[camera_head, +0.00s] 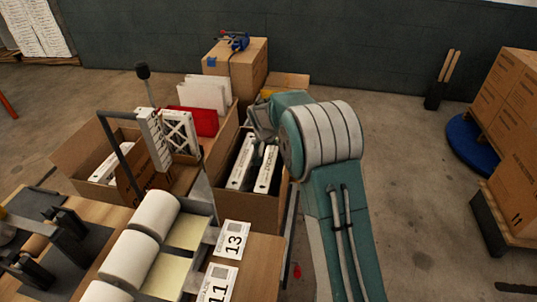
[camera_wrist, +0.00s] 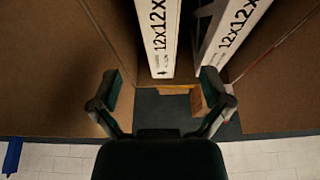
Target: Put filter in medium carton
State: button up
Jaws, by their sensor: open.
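My gripper (camera_head: 262,145) is over an open brown carton (camera_head: 262,212) in the middle of the head view, partly hidden by my arm. Two white filters (camera_head: 242,163) lean inside this carton. In the wrist view my gripper (camera_wrist: 161,88) is open, its fingers apart with nothing between them. Two white filter edges (camera_wrist: 157,35) marked "12x12x" show beyond the fingertips, inside brown carton walls (camera_wrist: 60,70). Another open carton (camera_head: 75,150) at left holds a white filter (camera_head: 106,166). I cannot tell from size which carton is the medium one.
White-framed filters (camera_head: 181,133) stand between the cartons, near a red box (camera_head: 200,121) and white panels (camera_head: 205,93). Large paper rolls (camera_head: 130,256) and number cards (camera_head: 233,238) lie on the front table. A closed box (camera_head: 243,68) stands behind. Open floor lies at right, before stacked boxes (camera_head: 505,95).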

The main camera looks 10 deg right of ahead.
jog(key=s+r+n, duration=0.2)
jog(key=s+r, duration=1.8)
jog(key=s, duration=0.1)
jog(key=s+f+n+t+y, duration=0.1)
jog(key=s+n, duration=0.1)
jog(key=s, duration=1.8)
jog(key=shift+s+d+f+y, duration=0.25)
jog(key=shift+s+f+y, duration=0.15)
